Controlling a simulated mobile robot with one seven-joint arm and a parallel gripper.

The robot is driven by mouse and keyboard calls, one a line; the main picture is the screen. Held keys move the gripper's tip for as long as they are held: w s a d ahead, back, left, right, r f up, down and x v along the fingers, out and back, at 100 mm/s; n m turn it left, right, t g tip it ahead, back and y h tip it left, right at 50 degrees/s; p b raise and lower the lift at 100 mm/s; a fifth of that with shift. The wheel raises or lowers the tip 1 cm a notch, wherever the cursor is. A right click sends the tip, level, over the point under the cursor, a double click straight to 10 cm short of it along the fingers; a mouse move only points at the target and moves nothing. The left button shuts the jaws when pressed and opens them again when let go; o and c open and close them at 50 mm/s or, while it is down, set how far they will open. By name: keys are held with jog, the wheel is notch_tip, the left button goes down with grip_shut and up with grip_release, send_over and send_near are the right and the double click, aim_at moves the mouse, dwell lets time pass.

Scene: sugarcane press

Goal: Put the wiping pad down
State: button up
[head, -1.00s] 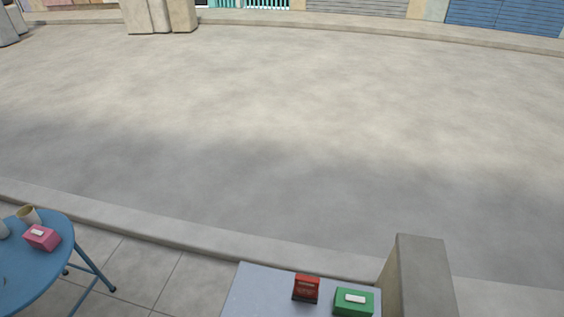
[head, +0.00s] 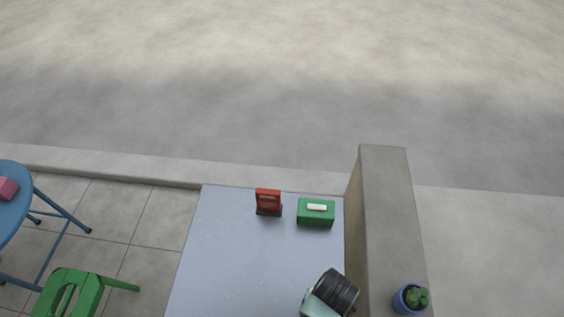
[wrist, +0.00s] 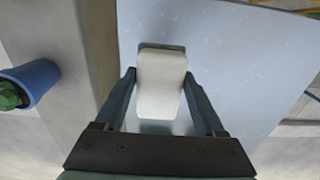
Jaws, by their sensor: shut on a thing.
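The wiping pad (wrist: 160,90) is a white, rounded block in the middle of the wrist view. My gripper (wrist: 160,76) is shut on it, with one finger along each side. The pad is over the pale blue-grey tabletop (wrist: 225,60), close to the table's left edge in this view. I cannot tell whether the pad touches the top. In the head view the tabletop (head: 235,255) shows at the bottom centre. There, part of my arm shows low down at the right side of the table, and the pad is out of sight.
A red box (head: 268,201) and a green box (head: 316,211) stand at the table's far edge. A concrete wall (head: 385,205) borders its right side. A blue plant pot (head: 410,298) is on the wall. A green stool (head: 72,292) and a blue table (head: 12,205) are left. The table's middle is clear.

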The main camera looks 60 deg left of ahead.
jog(key=shift+w+d+r, duration=0.1)
jog(key=shift+w+d, duration=0.1)
jog(key=shift+d, duration=0.35)
notch_tip(320, 180, down, 10)
jog(key=b, duration=0.3)
jog(key=shift+f+b, duration=0.2)
jog(key=shift+b, duration=0.15)
jog(key=o, duration=1.3)
jog(key=shift+r, duration=0.1)
notch_tip(320, 180, up, 12)
jog(key=p, duration=0.4)
jog(key=shift+r, duration=0.15)
